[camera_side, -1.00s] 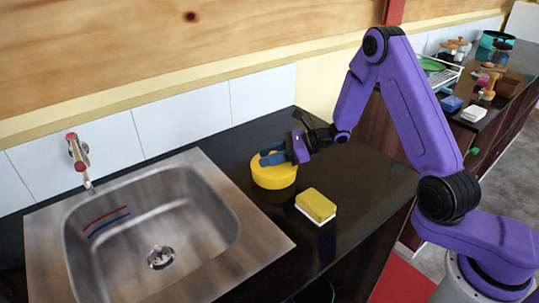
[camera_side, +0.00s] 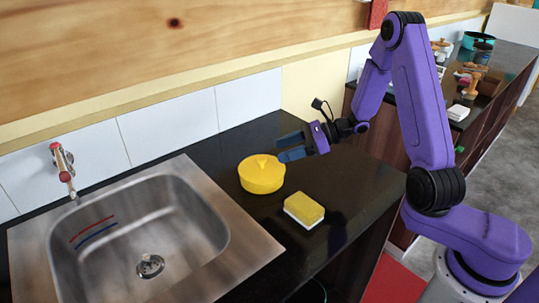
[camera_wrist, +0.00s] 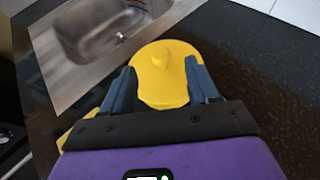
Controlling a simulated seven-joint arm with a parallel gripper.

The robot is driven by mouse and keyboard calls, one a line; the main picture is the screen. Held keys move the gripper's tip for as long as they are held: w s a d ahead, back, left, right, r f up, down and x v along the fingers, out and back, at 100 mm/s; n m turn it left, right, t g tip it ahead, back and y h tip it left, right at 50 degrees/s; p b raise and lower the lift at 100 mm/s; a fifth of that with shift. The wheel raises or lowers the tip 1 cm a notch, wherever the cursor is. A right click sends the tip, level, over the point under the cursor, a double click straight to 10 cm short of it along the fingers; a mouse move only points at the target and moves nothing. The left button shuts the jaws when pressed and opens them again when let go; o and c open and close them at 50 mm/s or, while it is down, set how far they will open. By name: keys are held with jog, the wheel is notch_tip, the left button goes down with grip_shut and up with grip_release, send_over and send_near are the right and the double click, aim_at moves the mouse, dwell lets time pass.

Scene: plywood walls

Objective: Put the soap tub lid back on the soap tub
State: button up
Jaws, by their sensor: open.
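The yellow round soap tub (camera_side: 261,181) stands on the black counter, right of the sink. Its yellow lid (camera_side: 262,162), with a small raised knob, sits on top of the tub. In the wrist view the lid (camera_wrist: 165,75) shows from above, just ahead of the fingers. My gripper (camera_side: 290,147) has blue fingers and is to the right of the tub, a little above the counter and apart from the lid. In the wrist view my gripper (camera_wrist: 158,85) is open, with nothing held between its fingers.
A yellow and white sponge (camera_side: 304,210) lies on the counter in front of the tub. A steel sink (camera_side: 140,235) with a tap (camera_side: 64,165) is at the left. The tiled wall (camera_side: 165,127) runs behind. Counter right of the sponge is clear.

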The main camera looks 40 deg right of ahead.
jog(key=shift+v, duration=1.6)
jog(key=s+a+r+n+g+h, duration=0.1)
jog(key=s+a+r+n+g, duration=0.1)
jog(key=s+a+n+g, duration=1.05)
jog(key=s+d+r+n+t+h, duration=0.1)
jog(key=s+d+n+h, duration=0.3)
jog(key=s+n, duration=0.5)
jog(key=s+d+r+n+t+h, duration=0.2)
jog(key=s+n, duration=0.8)
jog(key=n, duration=0.6)
jog(key=d+t+h, duration=0.1)
jog(key=d+h, duration=0.1)
jog(key=h, duration=0.1)
jog(key=shift+d+n, duration=0.2)
jog(key=shift+n, duration=0.15)
